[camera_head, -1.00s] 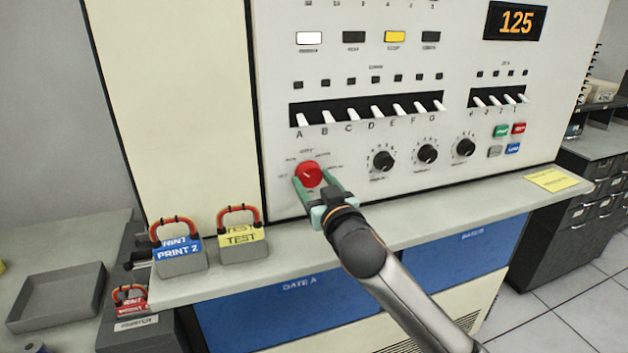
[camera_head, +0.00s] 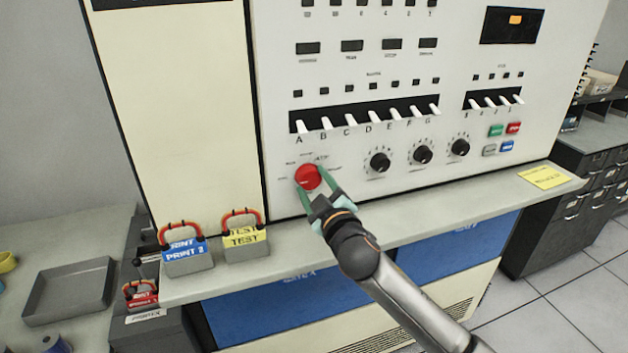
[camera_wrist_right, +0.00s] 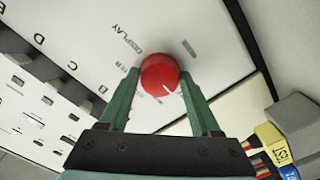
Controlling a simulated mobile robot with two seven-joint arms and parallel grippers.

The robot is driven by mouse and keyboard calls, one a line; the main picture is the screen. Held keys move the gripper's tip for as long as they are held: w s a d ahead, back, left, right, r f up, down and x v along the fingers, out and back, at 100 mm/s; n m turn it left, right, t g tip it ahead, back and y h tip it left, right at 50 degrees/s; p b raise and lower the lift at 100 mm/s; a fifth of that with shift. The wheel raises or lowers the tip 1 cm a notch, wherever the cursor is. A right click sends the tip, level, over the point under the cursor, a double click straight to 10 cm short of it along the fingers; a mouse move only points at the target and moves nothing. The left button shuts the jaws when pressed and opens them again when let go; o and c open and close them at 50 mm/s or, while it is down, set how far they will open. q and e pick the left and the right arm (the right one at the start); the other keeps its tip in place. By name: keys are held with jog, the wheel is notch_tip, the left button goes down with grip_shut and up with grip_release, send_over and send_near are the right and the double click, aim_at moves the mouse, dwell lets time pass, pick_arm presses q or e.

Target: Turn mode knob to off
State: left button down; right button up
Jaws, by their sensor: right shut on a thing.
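The red mode knob (camera_head: 308,176) sits on the white control panel at the lower left, below the lettered switches. Small position labels ring it, too blurred to read in the head view. In the right wrist view the knob (camera_wrist_right: 160,74) shows a white pointer mark at its lower right edge. My right gripper (camera_head: 318,185) has its two green fingers on either side of the knob and is shut on it. The fingers also flank the knob in the right wrist view (camera_wrist_right: 160,90). My left gripper is not in view.
Three black knobs (camera_head: 422,155) and a row of white switches (camera_head: 365,119) are right of and above the red knob. A ledge below holds a blue-labelled plug block (camera_head: 187,252) and a yellow-labelled one (camera_head: 245,237). A grey tray (camera_head: 70,291) lies at left.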

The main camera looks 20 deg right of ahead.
jog(key=shift+n, duration=0.3)
jog(key=o, duration=1.3)
jog(key=shift+o, duration=0.2)
jog(key=shift+s, duration=0.1)
jog(key=s+b, duration=0.1)
jog(key=s, duration=1.1)
jog(key=shift+s+d+b, duration=0.15)
jog(key=shift+d+b, duration=0.1)
jog(key=shift+b, duration=0.15)
